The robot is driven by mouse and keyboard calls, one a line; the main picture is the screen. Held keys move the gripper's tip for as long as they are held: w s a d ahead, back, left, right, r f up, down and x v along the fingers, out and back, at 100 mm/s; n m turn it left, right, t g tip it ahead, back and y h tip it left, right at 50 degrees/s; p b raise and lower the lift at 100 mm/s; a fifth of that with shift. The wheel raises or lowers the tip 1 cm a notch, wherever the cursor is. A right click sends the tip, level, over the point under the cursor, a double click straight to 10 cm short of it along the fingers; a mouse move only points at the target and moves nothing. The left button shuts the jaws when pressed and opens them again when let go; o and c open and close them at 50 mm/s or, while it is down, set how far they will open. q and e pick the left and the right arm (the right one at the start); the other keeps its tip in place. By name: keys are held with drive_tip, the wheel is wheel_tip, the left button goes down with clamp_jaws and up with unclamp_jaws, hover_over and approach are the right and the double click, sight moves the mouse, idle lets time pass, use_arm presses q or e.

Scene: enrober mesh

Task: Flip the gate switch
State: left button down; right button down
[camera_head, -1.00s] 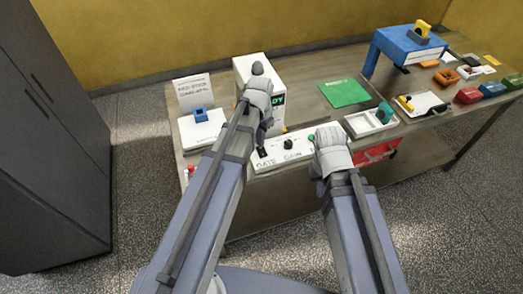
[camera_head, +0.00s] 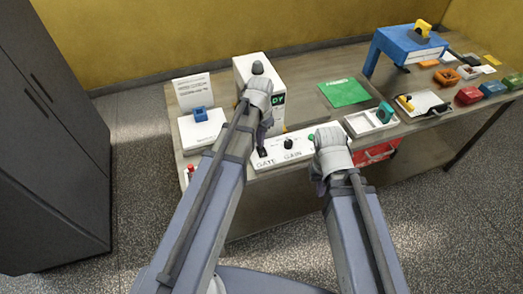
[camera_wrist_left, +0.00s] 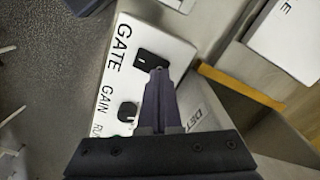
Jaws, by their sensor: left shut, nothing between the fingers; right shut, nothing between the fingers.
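The white control panel (camera_head: 298,149) lies along the front edge of the table and carries GATE and GAIN labels. The black gate switch (camera_head: 263,152) is at its left end. It also shows in the left wrist view as a black plate (camera_wrist_left: 147,58) beside the word GATE. My left gripper (camera_head: 264,134) is shut and empty, pointing down at the switch. In the left wrist view its fingertips (camera_wrist_left: 159,72) overlap the plate's edge; I cannot tell whether they touch. The switch lever's position is unclear. My right gripper (camera_head: 319,172) is shut by the panel's right end, its fingertips mostly hidden.
A black gain knob (camera_head: 288,144) and a green button (camera_head: 311,138) sit further right on the panel. A white box with a green display (camera_head: 278,99) stands behind.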

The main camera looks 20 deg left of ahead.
use_arm(q)
drive_tip(key=shift+f+b, duration=0.7)
drive_tip(key=shift+f, duration=0.05)
idle(0.4)
wheel_tip(320, 180, up, 7)
drive_tip(key=p, duration=0.7)
idle(0.5)
drive_tip(key=s+d+f+n+y+b, duration=0.1)
drive_tip(key=s+d+f+b, duration=0.1)
drive_tip(key=s+d, duration=0.8)
drive_tip(key=s, duration=0.4)
drive_tip(key=shift+s+d, duration=0.15)
drive_tip(key=shift+d, duration=0.1)
